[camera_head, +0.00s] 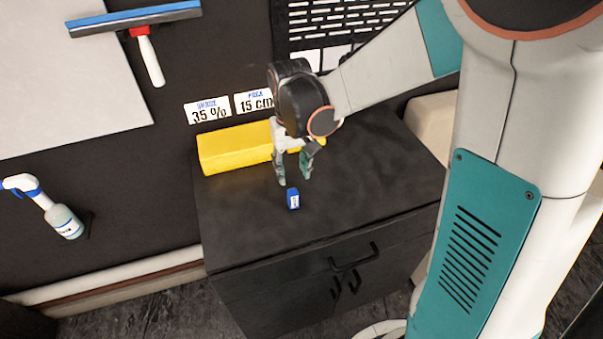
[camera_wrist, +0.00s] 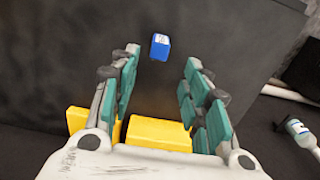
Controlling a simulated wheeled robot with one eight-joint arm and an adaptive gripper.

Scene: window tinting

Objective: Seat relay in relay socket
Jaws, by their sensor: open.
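A small blue block with a white label, which looks like the relay (camera_head: 293,199), stands on the dark cabinet top (camera_head: 370,205). In the wrist view, the relay (camera_wrist: 160,47) shows at the top, centred between and a little beyond the fingertips. My gripper (camera_head: 293,180) points down, open and empty, just behind the relay in the head view. Its green-padded fingers (camera_wrist: 162,62) stand wide apart, and I see no contact with the relay. I cannot make out a relay socket in either view.
A long yellow block (camera_head: 235,149) lies at the cabinet's back edge, partly behind my gripper. Label cards (camera_head: 207,110), a squeegee (camera_head: 146,55) and a spray bottle (camera_head: 63,220) are on the dark wall panel. The cabinet top right of the relay is clear.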

